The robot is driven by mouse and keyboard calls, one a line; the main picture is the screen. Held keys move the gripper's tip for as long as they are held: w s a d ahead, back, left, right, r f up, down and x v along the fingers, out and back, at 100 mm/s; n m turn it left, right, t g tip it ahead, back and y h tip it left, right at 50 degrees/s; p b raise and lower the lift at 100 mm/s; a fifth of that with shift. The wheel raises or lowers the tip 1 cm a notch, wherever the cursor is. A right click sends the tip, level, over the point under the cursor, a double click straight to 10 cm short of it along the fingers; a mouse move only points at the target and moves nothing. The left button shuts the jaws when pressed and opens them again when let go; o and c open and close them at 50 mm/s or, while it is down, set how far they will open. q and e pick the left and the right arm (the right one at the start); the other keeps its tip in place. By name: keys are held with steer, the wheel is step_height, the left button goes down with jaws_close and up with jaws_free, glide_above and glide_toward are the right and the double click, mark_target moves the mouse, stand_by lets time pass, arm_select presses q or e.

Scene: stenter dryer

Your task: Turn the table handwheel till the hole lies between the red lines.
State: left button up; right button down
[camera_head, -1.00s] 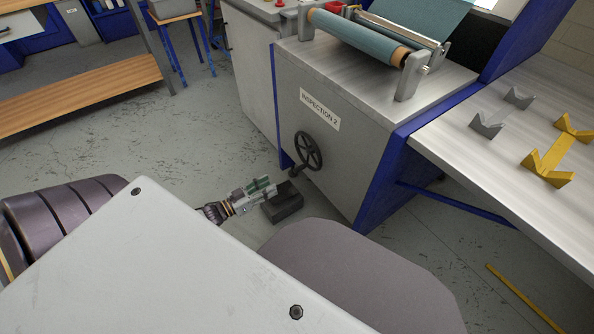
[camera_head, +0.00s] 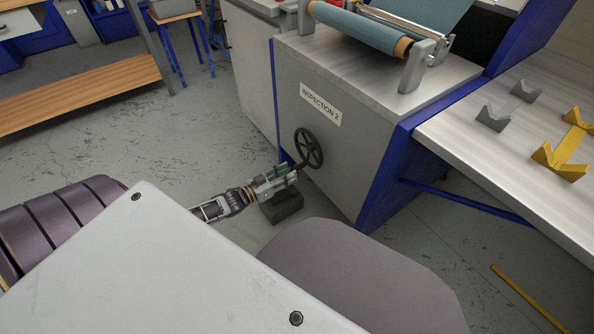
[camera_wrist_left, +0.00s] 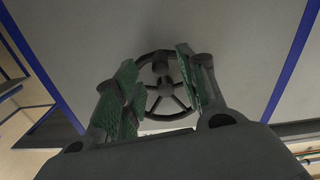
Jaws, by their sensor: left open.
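The black spoked handwheel (camera_head: 308,149) sits on the grey front panel of the machine marked INSPECTION 2. In the left wrist view the handwheel (camera_wrist_left: 168,112) lies ahead, between and beyond the fingers, with its knob near the top of the rim. My left gripper (camera_head: 287,171) is open and empty, just left of and below the wheel in the head view. Its green-padded fingers also show in the left wrist view (camera_wrist_left: 160,85). I cannot tell whether a finger touches the wheel. The hole and red lines cannot be made out. My right gripper is not in view.
A dark block (camera_head: 283,205) stands on the floor under my left gripper. The machine (camera_head: 335,140) carries a teal fabric roll (camera_head: 355,27) on top. A metal table (camera_head: 520,165) with grey and yellow V-shaped rests stands at the right. Open floor lies to the left.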

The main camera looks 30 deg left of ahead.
mark_target(297, 168)
arm_select(q)
steer(key=shift+b+x, duration=0.9)
steer(key=shift+x, duration=1.6)
steer(key=shift+c, duration=0.5)
jaws_close()
